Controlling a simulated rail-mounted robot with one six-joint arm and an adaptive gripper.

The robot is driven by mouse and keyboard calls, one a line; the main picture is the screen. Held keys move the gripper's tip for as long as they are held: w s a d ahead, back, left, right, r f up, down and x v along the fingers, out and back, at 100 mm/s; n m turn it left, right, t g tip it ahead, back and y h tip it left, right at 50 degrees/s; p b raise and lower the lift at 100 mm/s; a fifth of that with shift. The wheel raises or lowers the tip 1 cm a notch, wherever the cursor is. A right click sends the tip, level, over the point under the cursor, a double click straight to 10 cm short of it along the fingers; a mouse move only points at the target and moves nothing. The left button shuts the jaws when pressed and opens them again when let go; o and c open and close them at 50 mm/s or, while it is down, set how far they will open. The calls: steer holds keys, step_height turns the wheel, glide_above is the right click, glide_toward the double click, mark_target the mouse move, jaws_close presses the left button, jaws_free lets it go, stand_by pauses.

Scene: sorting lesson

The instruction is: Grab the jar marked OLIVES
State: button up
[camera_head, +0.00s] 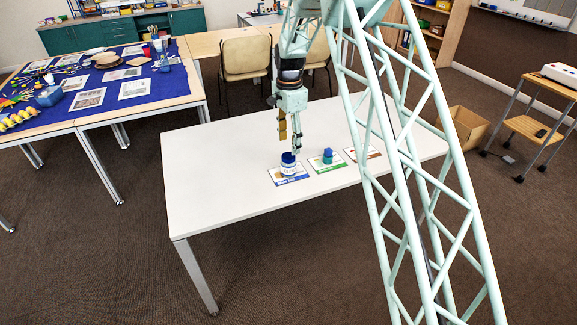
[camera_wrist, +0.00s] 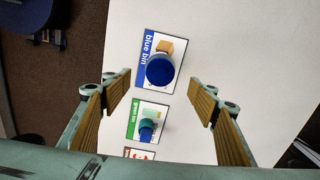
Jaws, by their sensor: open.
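A white jar with a blue lid (camera_head: 288,164) stands upright on the blue-edged card (camera_head: 304,178) on the white table. Any writing on the jar is too small to read. In the wrist view its round blue lid (camera_wrist: 160,70) shows from above, over the card printed "blue bin" (camera_wrist: 148,50). My gripper (camera_head: 290,142) is above the table, close over the jar. In the wrist view my gripper (camera_wrist: 162,90) has its two wood-coloured fingers wide apart, with nothing between them and the lid ahead, roughly centred.
A small blue-and-teal object (camera_head: 327,156) sits on the green card (camera_head: 316,167), beside the jar. A third card (camera_head: 373,154) lies farther right. A tan block (camera_wrist: 165,46) shows by the lid. The table's left part (camera_head: 215,180) is clear.

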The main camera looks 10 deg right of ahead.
mark_target(289, 155)
steer(key=shift+f+b, duration=0.55)
steer(key=shift+f, duration=3.2)
steer(key=shift+f, duration=0.15)
steer(key=shift+f+b, duration=0.7)
steer(key=shift+f, duration=1.75)
steer(key=c, duration=1)
